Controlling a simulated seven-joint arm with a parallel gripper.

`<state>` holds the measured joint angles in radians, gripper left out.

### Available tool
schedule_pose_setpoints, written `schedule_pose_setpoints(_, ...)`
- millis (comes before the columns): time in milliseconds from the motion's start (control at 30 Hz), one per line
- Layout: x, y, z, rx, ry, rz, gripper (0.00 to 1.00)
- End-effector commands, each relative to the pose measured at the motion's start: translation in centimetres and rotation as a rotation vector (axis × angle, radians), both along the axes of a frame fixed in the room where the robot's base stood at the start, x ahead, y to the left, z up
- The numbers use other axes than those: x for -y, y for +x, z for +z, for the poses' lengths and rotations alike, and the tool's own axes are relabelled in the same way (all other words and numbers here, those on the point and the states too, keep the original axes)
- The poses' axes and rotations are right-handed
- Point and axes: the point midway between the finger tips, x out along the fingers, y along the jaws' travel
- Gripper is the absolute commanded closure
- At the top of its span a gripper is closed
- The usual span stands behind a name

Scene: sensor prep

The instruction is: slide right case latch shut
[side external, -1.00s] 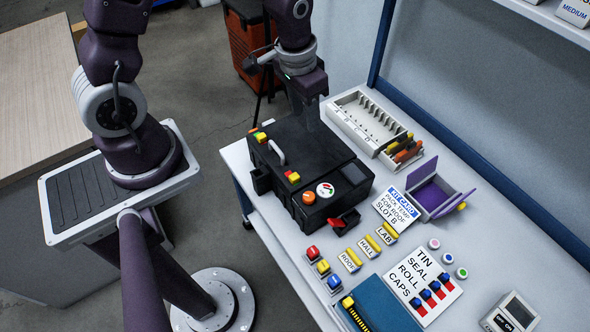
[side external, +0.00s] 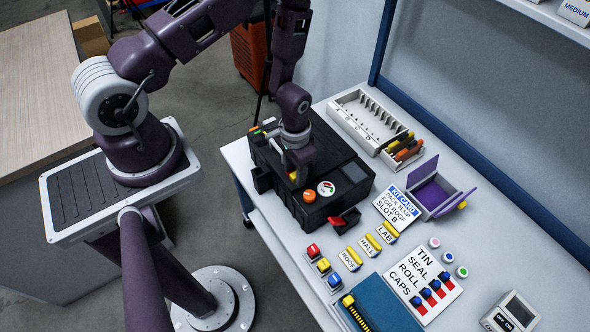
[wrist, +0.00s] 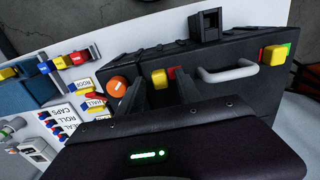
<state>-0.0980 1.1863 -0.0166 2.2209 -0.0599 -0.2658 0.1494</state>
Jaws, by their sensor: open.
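The right case latch is a yellow slider (wrist: 159,78) on the front of the black case (wrist: 120,62), beside an orange knob (wrist: 117,86). A red patch shows just right of the slider in the wrist view. My gripper (wrist: 161,90) is open, with one finger at each side of the yellow slider as seen there; contact cannot be told. In the side view my gripper (side external: 298,176) is low over the case (side external: 335,165), and only a bit of yellow shows by it. The left latch (wrist: 273,54) is yellow with green at its right.
A grey handle (wrist: 228,72) lies between the two latches. A gauge (side external: 326,188) and red part (side external: 345,220) sit at the case's right end. A kit card (side external: 398,208), a purple box (side external: 436,190) and a rack (side external: 366,118) stand on the table around it.

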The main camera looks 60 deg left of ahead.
Motion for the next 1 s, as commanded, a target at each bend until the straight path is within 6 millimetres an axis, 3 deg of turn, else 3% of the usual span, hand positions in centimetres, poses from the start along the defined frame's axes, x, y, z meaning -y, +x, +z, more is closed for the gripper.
schedule_pose_setpoints(33, 0.00, 0.00, 0.02, 0.000, 0.000, 0.000, 0.60)
schedule_pose_setpoints(233, 0.00, 0.00, 0.04, 0.000, 0.000, 0.000, 0.99)
schedule_pose_setpoints(1000, 0.01, 0.00, 0.07, 0.000, 0.000, -0.001, 1.00)
